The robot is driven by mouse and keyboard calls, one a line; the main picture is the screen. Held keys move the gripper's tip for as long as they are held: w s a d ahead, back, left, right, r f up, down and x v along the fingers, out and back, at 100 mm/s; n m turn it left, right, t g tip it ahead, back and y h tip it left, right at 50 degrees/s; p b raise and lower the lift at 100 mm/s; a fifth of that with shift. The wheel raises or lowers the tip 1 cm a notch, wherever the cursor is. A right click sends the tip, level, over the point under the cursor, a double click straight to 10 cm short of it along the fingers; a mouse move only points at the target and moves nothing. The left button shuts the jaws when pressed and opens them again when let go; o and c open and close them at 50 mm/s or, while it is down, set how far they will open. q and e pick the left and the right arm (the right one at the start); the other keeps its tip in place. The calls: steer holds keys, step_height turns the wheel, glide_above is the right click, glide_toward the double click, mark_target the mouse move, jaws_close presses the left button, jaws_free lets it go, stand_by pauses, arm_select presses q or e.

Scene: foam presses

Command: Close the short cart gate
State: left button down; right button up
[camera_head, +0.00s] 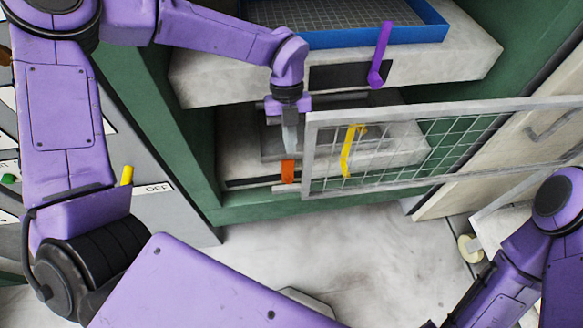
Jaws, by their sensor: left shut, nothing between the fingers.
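The short cart gate (407,191) is a grey metal frame with wire mesh, reaching from the middle of the view to the right edge. Its left end post (308,155) stands in front of the green press, and the gate looks swung out from the cart (497,228) at right. My left gripper (290,142) points down, shut and empty, just left of that end post. I cannot tell whether it touches the post. My right arm enters at bottom right, but its gripper is out of view.
The green press (190,150) has a pale upper platen with a blue tray (395,33), a purple handle (379,62), and yellow (347,160) and orange (288,171) handles lower down. A grey control panel (160,205) stands left. The pale floor (340,245) in front is mostly clear.

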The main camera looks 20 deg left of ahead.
arm_select(q)
steer(key=p+x, duration=0.2)
steer(key=x, duration=0.7)
steer(key=shift+w, duration=0.2)
arm_select(e)
step_height(320, 180, up, 2)
steer(key=shift+w+r, duration=0.15)
steer(key=shift+r, duration=0.05)
steer(key=shift+f, duration=0.15)
